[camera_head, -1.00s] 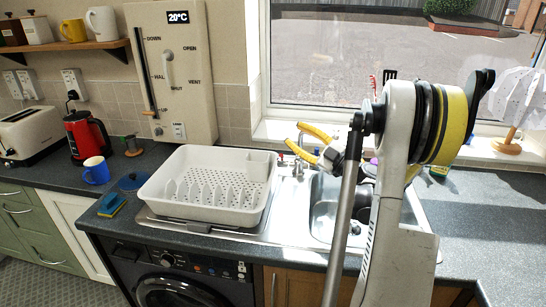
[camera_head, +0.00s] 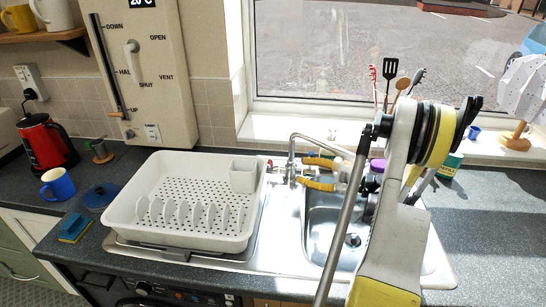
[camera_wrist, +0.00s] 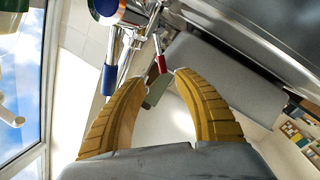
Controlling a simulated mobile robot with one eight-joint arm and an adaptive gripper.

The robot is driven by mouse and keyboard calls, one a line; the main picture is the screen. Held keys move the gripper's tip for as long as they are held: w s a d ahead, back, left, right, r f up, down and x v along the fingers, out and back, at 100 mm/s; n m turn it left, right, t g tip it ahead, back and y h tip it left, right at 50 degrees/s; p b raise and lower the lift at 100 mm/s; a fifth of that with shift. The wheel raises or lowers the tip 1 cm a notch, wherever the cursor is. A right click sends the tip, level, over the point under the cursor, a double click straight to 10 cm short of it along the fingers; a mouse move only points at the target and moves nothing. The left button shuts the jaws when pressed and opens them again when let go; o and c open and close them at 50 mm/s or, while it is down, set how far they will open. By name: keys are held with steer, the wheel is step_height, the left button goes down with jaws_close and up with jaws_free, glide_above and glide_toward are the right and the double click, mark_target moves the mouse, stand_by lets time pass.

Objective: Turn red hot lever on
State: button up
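A chrome tap (camera_head: 292,150) stands behind the sink. Its red hot lever (camera_wrist: 161,64) shows in the wrist view just beyond the gap between my fingertips, nearer the right one. In the head view a small red end (camera_head: 270,162) shows left of the tap. A blue lever (camera_wrist: 109,79) is left of the red one in the wrist view, by the left fingertip. My gripper (camera_head: 302,170) has two yellow curved fingers, spread apart with nothing held; they also show in the wrist view (camera_wrist: 152,80). I cannot tell whether a finger touches either lever.
A white dish rack (camera_head: 150,232) stands on the drainer left of the sink (camera_head: 325,240). A utensil holder with spoons and a spatula (camera_head: 389,70) is behind my arm on the sill. A purple-topped item (camera_head: 377,166) and a green bottle (camera_head: 449,165) are right of the gripper.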

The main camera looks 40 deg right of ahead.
mark_target(272, 165)
steer(key=b+x, duration=0.1)
steer(key=x, duration=0.3)
steer(key=b+x, duration=0.1)
steer(key=x, duration=0.4)
steer(key=shift+a+r, duration=0.1)
steer(key=shift+a, duration=0.4)
steer(key=shift+w+a, duration=0.1)
steer(key=shift+w, duration=0.35)
steer(key=shift+c, duration=0.4)
steer(key=shift+r, duration=0.1)
jaws_close()
